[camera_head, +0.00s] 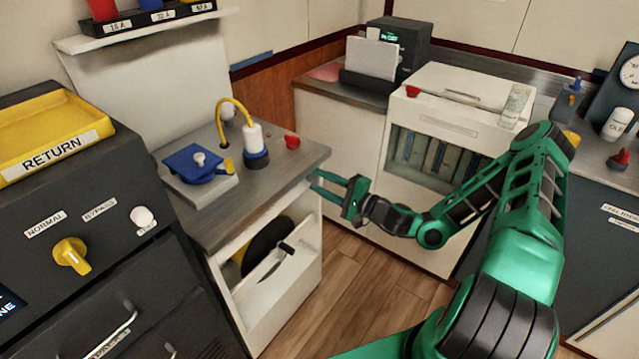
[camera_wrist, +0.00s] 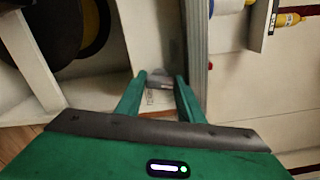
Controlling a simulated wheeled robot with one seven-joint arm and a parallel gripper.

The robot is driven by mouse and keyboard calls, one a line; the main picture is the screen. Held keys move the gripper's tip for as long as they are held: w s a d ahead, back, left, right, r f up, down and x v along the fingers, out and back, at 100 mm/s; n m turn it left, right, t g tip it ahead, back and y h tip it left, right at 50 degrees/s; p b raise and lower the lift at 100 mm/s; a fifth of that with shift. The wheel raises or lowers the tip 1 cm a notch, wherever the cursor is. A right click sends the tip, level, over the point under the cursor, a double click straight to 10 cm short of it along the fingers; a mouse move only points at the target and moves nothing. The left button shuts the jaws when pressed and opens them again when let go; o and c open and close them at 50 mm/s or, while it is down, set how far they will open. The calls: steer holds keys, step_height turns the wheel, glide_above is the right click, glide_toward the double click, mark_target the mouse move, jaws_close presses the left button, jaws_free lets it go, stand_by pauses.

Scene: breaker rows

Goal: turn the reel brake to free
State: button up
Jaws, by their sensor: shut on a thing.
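My gripper (camera_head: 317,182) is at the right end of the steel counter, beside the open cabinet under it. In the wrist view its green fingers (camera_wrist: 161,80) are closed on a small grey piece (camera_wrist: 159,85), which appears to be the reel brake's lever. A small label with unreadable print is just below that piece. The fingers hide most of the brake, so its setting cannot be read. The dark reel (camera_head: 265,243) with a yellow part sits inside the cabinet, and it also shows at the upper left of the wrist view (camera_wrist: 40,28).
The counter (camera_head: 205,220) bears a blue lidded box (camera_head: 195,165), a white bottle with a yellow hose (camera_head: 253,140) and a red cap. A white cabinet with a glass front (camera_head: 445,120) stands behind my arm. Wooden floor (camera_head: 365,285) is clear below my gripper.

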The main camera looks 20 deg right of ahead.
steer(key=shift+f+n, duration=0.15)
steer(key=shift+n, duration=1.45)
steer(key=shift+s+f, duration=0.1)
steer(key=o, duration=1.1)
steer(key=shift+c, duration=0.2)
